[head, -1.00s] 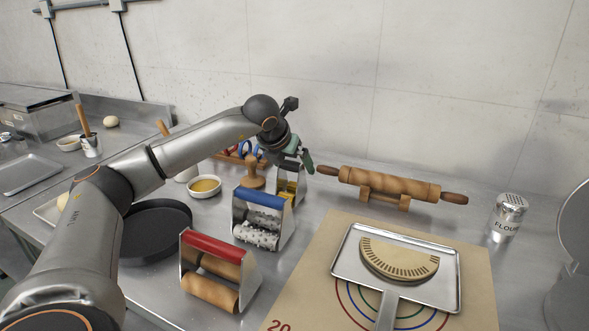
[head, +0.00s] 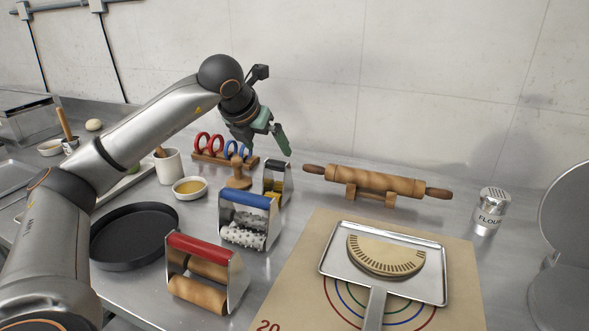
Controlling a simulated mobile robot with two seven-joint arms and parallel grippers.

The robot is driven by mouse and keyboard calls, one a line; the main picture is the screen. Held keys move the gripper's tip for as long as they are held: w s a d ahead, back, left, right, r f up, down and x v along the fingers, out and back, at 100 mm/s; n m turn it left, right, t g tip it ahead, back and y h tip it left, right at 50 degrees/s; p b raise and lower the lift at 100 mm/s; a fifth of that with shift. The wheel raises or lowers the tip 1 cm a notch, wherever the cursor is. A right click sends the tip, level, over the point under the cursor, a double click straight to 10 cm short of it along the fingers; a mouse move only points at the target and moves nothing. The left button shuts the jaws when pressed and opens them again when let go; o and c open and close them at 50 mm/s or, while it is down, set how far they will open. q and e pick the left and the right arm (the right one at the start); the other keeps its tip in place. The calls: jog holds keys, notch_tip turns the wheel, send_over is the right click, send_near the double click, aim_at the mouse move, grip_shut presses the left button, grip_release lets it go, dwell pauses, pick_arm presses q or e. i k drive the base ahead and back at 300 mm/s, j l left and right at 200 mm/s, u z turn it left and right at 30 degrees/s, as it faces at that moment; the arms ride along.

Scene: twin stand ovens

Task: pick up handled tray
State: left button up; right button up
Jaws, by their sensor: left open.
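The handled tray (head: 430,290) is a flat metal tray with a raised rim. It lies on the tan pastry mat (head: 462,312) at the lower right, and its handle (head: 375,308) points toward me. A half-round crimped pastry (head: 386,256) lies on it. My left gripper (head: 272,138) is open and empty. It is raised above the back of the counter, left of the rolling pin and well away from the tray. My right gripper is not in view.
A rolling pin (head: 385,184) on a stand and a flour shaker (head: 489,212) stand behind the tray. Red-handled (head: 205,246) and blue-handled (head: 247,197) rollers, a round black pan (head: 135,240) and a sauce bowl (head: 189,188) crowd the left. A large metal bowl (head: 570,230) is at right.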

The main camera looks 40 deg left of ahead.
aim_at(427, 285)
jog(key=k+l, duration=0.25)
jog(key=k, duration=0.25)
jog(key=k+l, duration=0.2)
jog(key=k, duration=0.25)
